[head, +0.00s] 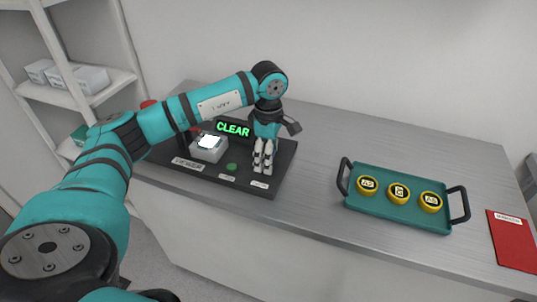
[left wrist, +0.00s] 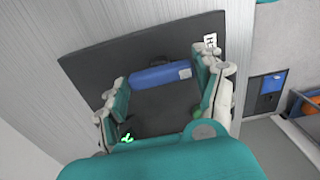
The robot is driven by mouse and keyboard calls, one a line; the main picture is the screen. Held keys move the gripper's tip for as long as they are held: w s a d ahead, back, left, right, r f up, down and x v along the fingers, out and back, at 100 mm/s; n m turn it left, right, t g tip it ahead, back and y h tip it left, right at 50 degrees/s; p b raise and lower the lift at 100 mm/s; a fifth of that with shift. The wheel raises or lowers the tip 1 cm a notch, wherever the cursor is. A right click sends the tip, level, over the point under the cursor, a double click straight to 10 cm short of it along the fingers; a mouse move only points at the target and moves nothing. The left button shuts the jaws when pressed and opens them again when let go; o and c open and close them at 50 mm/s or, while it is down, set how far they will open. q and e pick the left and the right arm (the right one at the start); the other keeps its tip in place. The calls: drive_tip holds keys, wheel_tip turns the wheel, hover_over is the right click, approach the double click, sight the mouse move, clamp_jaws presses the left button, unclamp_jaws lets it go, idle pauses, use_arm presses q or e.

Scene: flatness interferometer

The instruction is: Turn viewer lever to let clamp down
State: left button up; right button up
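A black instrument board (head: 205,182) lies on the bench. It carries a grey block with a lit white top (head: 209,142), a green button (head: 231,167) and a sign reading CLEAR (head: 233,129) in green. My left gripper (head: 263,168) points down over the board's right part. In the left wrist view its fingers (left wrist: 160,85) stand wide apart on either side of a blue bar (left wrist: 160,75) with a small white label. I cannot tell whether they touch the bar. In the head view the gripper hides this spot, and I cannot make out a lever. My right gripper is out of view.
A teal tray (head: 372,207) with black handles holds three yellow round pieces (head: 399,193) on the right of the bench. A red booklet (head: 514,240) lies at the far right. White shelves (head: 100,82) with boxes stand at left. The bench behind the tray is clear.

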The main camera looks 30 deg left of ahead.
use_arm(q)
drive_tip(key=o, duration=0.4)
wheel_tip(320, 180, up, 12)
idle(0.5)
drive_tip(key=shift+f, duration=0.1)
idle(0.4)
